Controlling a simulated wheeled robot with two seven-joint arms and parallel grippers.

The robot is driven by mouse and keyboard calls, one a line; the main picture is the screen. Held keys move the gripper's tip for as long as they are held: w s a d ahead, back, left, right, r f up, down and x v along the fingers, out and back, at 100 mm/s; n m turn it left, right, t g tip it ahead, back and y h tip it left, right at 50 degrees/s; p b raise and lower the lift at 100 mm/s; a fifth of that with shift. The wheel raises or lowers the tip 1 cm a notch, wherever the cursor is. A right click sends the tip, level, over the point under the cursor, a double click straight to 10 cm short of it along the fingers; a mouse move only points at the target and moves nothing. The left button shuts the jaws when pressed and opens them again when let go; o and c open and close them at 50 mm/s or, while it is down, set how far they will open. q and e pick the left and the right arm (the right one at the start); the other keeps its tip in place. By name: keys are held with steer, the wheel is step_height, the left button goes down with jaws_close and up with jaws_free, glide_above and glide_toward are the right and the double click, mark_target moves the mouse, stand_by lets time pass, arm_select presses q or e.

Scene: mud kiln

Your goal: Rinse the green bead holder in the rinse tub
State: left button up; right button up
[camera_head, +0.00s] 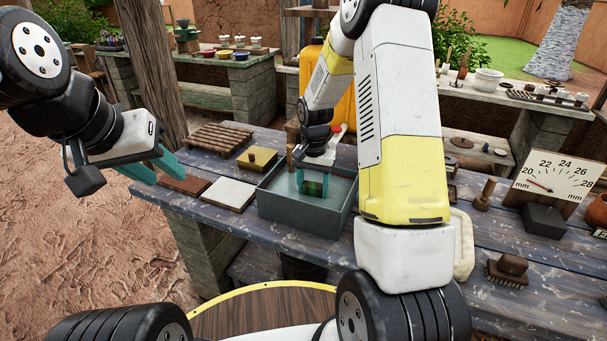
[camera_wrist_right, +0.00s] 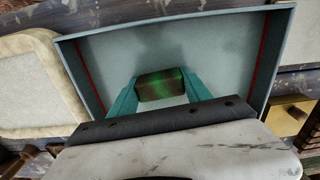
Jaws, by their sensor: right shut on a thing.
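The rinse tub (camera_head: 275,209) is a grey-blue open box on the table, with pale water showing inside. My right gripper (camera_head: 312,186) reaches down into the tub and is shut on the green bead holder (camera_head: 314,189). In the right wrist view the bead holder (camera_wrist_right: 161,86) is a small green block with brown patches between the teal fingers, inside the tub walls (camera_wrist_right: 277,60). I cannot tell how deep it is in the water. My left gripper (camera_head: 150,168) is open and empty, with its teal fingers apart near the table's left edge.
A brush (camera_head: 508,268) and a dial gauge (camera_head: 556,180) are at the right. My right arm hides the table just right of the tub.

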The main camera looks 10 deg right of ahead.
stand_by(1.8)
step_height(320, 180, up, 12)
stand_by(1.1)
steer(key=shift+f, duration=0.1)
stand_by(1.1)
